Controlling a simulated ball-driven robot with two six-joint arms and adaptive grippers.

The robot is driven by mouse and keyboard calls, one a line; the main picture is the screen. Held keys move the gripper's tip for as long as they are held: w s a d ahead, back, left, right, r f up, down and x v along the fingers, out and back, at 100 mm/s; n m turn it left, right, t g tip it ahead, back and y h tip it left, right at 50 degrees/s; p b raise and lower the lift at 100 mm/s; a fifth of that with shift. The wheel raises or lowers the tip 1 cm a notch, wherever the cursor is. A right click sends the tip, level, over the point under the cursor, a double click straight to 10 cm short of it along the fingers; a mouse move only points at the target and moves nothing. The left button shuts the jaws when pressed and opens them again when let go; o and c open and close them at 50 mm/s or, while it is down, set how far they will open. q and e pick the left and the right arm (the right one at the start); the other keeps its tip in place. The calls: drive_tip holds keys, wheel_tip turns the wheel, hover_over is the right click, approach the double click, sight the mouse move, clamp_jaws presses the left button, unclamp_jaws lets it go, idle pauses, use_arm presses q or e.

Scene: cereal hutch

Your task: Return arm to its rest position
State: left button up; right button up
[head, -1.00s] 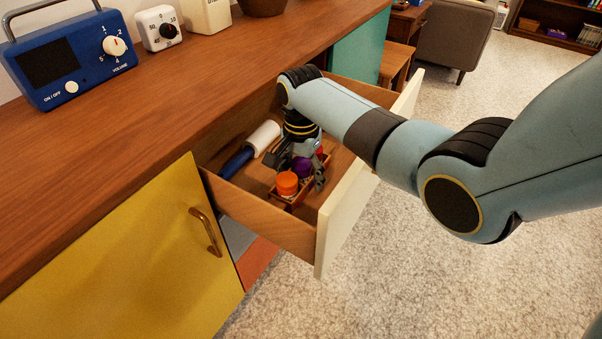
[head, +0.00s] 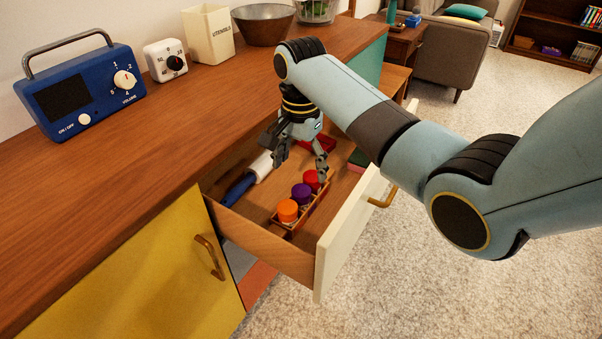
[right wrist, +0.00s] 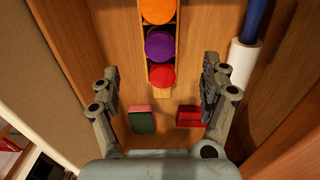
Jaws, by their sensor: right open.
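My right gripper (head: 299,170) is open and empty above the pulled-out drawer (head: 268,237). In the right wrist view its two fingers (right wrist: 160,88) stand wide apart, with nothing between them at their height. Below it in the drawer lies a narrow wooden rack (head: 318,205) holding an orange-lidded jar (head: 287,211), a purple-lidded jar (head: 301,193) and a red-lidded jar (head: 311,180). The rack and jars also show in the right wrist view, apart from the fingers. My left gripper is not in view.
A blue-handled lint roller (head: 246,181) lies beside the rack. Red (right wrist: 189,116) and green-pink (right wrist: 142,119) items lie in the drawer. The wooden counter (head: 150,160) holds a blue radio (head: 82,88), a timer (head: 166,60), a utensil holder (head: 208,33) and a bowl (head: 263,24). A yellow door (head: 140,275) is shut.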

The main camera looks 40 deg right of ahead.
drive_tip(key=shift+r, duration=0.35)
